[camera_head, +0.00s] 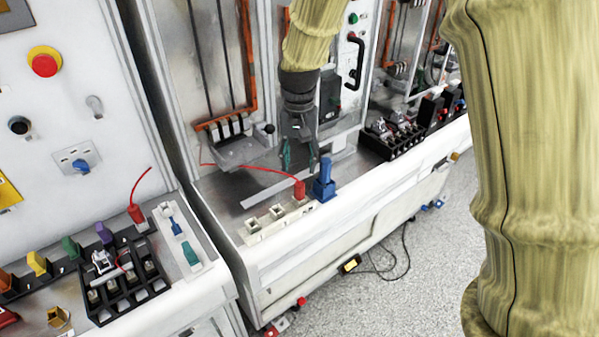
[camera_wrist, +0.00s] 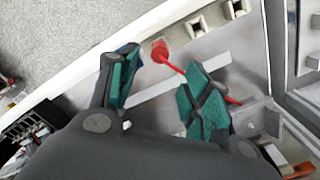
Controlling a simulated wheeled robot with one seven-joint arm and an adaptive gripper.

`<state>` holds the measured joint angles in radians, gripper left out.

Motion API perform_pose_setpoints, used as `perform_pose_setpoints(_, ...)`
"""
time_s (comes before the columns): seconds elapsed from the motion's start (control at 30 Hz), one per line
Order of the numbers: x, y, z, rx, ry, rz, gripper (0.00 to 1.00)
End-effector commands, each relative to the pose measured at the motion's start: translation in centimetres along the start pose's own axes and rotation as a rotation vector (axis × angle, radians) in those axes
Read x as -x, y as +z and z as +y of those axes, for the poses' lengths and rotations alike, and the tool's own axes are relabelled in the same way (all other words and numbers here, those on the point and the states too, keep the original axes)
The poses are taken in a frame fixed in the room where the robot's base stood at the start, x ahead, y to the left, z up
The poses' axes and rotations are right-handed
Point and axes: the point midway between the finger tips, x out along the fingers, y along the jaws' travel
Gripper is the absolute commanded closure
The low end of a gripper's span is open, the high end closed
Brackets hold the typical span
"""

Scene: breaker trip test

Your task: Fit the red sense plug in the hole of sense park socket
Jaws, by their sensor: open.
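A red plug (camera_head: 299,190) with a thin red lead stands at the right end of a white socket strip (camera_head: 254,239), which has square holes to its left. I cannot tell how deep it sits, or which hole is the sense park socket. In the wrist view the red plug (camera_wrist: 160,51) shows just beyond the fingertips, its lead running behind one finger. My gripper (camera_head: 299,158) is open and empty, pointing down above and behind the plug, apart from it. Its green-padded fingers (camera_wrist: 163,82) are spread in the wrist view.
A blue plug (camera_head: 324,182) stands close right of the red one. A second red plug (camera_head: 137,214) with a lead stands on the left bench near a black terminal block (camera_head: 128,292). Upright cabinet panels rise behind. A pale flat bar (camera_head: 268,191) lies on the bench behind the strip.

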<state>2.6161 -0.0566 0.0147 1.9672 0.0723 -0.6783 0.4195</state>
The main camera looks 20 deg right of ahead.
Motion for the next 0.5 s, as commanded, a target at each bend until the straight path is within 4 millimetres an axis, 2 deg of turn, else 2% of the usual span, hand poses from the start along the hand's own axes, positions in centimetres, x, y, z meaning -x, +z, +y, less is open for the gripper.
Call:
perform_pose_setpoints(0.2, 1.4, 0.0, 0.0, 0.0, 0.0, 0.0, 0.52)
perform_pose_setpoints(0.5, 1.5, 0.0, 0.0, 0.0, 0.0, 0.0, 0.52)
